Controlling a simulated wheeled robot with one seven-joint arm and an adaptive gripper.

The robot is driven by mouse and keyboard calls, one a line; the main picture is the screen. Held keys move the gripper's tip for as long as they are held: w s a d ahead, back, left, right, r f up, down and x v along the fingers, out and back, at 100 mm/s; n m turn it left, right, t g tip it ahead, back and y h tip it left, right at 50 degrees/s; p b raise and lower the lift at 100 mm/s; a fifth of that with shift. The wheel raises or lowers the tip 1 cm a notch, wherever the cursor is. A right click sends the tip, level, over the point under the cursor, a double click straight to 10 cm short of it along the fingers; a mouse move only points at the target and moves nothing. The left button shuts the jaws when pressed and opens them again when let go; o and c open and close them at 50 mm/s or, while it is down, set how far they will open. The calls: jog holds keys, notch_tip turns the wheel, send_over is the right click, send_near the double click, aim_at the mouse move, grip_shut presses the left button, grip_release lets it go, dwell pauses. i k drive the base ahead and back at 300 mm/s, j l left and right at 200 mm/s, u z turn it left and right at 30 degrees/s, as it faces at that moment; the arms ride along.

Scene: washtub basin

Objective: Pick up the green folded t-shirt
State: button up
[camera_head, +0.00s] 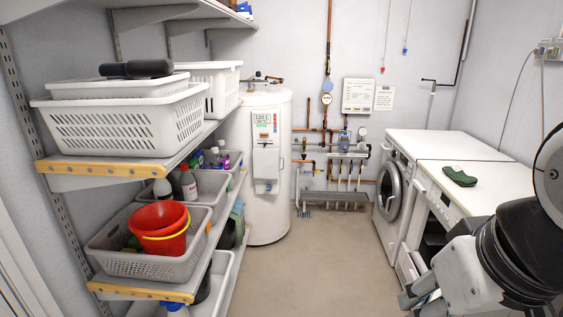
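A small dark green folded cloth (460,176), which looks like the folded t-shirt, lies flat on the white top of the nearer appliance at the right. My gripper (420,297) is at the bottom right, low in front of that appliance. It is below and to the left of the green cloth, well apart from it. My arm reaches in from the right edge.
The appliance top (490,187) is otherwise clear around the cloth. A washing machine (391,188) stands behind it. Shelves at the left hold white baskets (127,122) and a red bucket (160,228). A white boiler (268,204) stands at the back. The middle floor is free.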

aim_at(455, 171)
jog(key=i+j, duration=0.1)
jog(key=i, duration=0.65)
jog(key=i+j+z, duration=0.1)
jog(key=i, duration=0.65)
jog(key=i+l+z, duration=0.1)
jog(key=i+z, duration=0.65)
jog(key=i+j+z, duration=0.25)
jog(key=i+z, duration=0.15)
jog(key=i+j+z, duration=0.45)
jog(key=i, duration=0.25)
jog(key=j, duration=0.1)
